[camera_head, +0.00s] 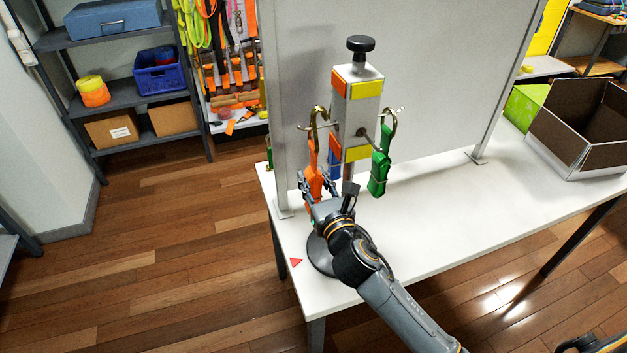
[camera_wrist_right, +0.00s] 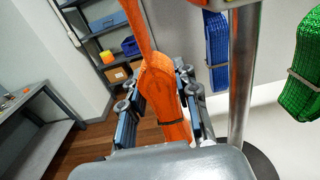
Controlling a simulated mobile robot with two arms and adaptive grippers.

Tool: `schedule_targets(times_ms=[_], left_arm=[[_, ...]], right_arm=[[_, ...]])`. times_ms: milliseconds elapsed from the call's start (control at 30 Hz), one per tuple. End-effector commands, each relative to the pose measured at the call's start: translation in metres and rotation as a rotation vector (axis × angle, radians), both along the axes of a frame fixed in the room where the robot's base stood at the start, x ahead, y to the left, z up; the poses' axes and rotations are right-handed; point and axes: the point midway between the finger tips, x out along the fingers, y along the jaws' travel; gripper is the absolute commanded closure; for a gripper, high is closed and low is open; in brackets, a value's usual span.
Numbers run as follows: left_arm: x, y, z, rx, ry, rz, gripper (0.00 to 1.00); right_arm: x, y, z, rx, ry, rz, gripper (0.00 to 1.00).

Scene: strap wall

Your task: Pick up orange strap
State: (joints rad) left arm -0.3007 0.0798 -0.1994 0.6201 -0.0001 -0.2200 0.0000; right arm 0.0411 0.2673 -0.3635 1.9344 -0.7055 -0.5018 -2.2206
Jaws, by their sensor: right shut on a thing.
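The orange strap (camera_head: 314,178) hangs in a bundle from a brass hook on the left side of the stand (camera_head: 357,92). In the right wrist view the orange strap (camera_wrist_right: 163,95) fills the middle, with a dark band around its lower part. My right gripper (camera_head: 313,196) is at the strap's lower end, and in the wrist view its fingers (camera_wrist_right: 163,105) are on both sides of the strap, shut on it. The strap still runs up toward the hook. I cannot make out my left gripper in the head view.
A green strap (camera_head: 379,172) hangs on the right hook, and a blue strap (camera_wrist_right: 216,52) hangs behind the pole. The stand's round base is on the white table (camera_head: 430,235), before a grey panel (camera_head: 430,70). An open box (camera_head: 575,150) sits at the right; the table's middle is clear.

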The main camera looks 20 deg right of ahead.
Motion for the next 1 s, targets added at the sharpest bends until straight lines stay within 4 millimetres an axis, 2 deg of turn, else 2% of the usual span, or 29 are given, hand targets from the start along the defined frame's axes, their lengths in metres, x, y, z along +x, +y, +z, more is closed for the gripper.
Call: schedule_targets(times_ms=[167,367,567,900,1000], left_arm=[[0.0,0.0,0.0,0.0,0.001,-0.001,0.6],[0.0,0.0,-0.001,0.0,0.001,-0.001,0.6],[0.0,0.001,-0.015,0.0,0.001,-0.002,0.6],[0.0,0.001,-0.039,0.0,0.001,-0.002,0.6],[0.0,0.0,-0.043,0.0,0.001,-0.002,0.6]], right_arm=[[0.0,0.0,0.01,-0.003,-0.005,0.001,1.0],[0.001,0.0,0.038,-0.005,-0.009,0.002,1.0],[-0.001,0.044,0.034,0.005,-0.005,0.004,1.0],[-0.004,0.133,0.033,0.005,-0.003,0.003,1.0],[-0.005,0.152,0.034,0.003,-0.004,0.003,1.0]])
